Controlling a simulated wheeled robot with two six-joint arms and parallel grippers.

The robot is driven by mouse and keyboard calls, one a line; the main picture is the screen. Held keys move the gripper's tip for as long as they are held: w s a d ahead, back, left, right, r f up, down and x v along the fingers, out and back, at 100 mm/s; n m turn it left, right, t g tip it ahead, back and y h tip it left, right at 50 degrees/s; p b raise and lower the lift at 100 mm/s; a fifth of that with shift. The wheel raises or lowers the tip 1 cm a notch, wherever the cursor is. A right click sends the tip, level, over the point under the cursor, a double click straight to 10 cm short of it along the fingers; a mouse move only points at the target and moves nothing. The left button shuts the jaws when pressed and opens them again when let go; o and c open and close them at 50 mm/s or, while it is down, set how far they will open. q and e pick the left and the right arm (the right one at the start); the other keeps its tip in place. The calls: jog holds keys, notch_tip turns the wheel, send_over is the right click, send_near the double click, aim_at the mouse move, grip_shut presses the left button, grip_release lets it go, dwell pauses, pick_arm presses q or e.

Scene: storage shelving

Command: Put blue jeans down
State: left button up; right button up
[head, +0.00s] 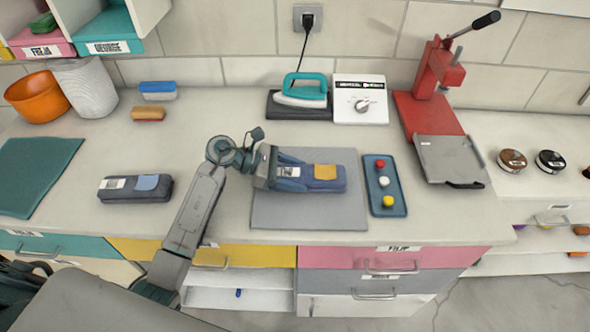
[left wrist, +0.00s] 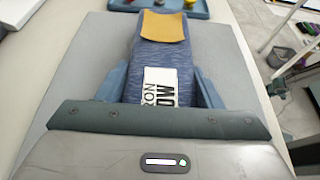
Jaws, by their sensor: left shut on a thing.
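The folded blue jeans (head: 328,185) have an orange-yellow patch and a white label. They are over the grey mat (head: 270,213). My left gripper (head: 291,178) is shut on their left end, with a finger on each side. In the left wrist view the jeans (left wrist: 160,65) stretch away from the gripper (left wrist: 168,92), label nearest and patch at the far end. I cannot tell whether the jeans touch the mat. A second dark folded pair (head: 118,190) with a light blue patch lies on the counter to the left. My right gripper is not in view.
A blue tray (head: 386,208) with red, white and yellow knobs lies right of the mat. Behind are an iron (head: 302,92), a white dial box (head: 360,100) and a red press (head: 432,75). Drawers are below the counter; a white one (head: 238,298) stands open.

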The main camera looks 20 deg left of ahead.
pick_arm(q)
jog(key=shift+f, duration=0.1)
jog(key=shift+f+b, duration=0.1)
jog(key=shift+b, duration=0.2)
jog(key=o, duration=1.2)
